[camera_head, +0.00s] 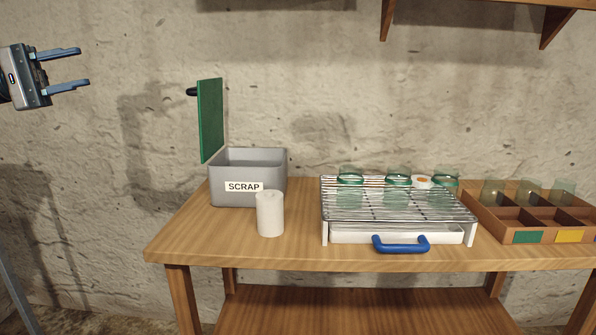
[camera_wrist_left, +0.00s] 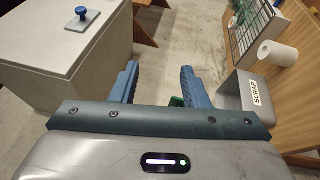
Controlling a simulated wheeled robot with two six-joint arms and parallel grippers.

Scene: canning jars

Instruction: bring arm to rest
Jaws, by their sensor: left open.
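My left gripper (camera_head: 68,70) is at the upper left of the head view, raised in front of the wall and left of the wooden table (camera_head: 180,238). Its two blue fingers are apart with nothing between them. They also show open and empty in the left wrist view (camera_wrist_left: 158,85). My right gripper is in neither view.
On the table stand a grey SCRAP bin (camera_head: 270,165) with its green lid (camera_head: 211,120) up, a white roll (camera_head: 270,214), a wire rack (camera_head: 400,205) with glass jars, and a divided wooden tray (camera_head: 485,218).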

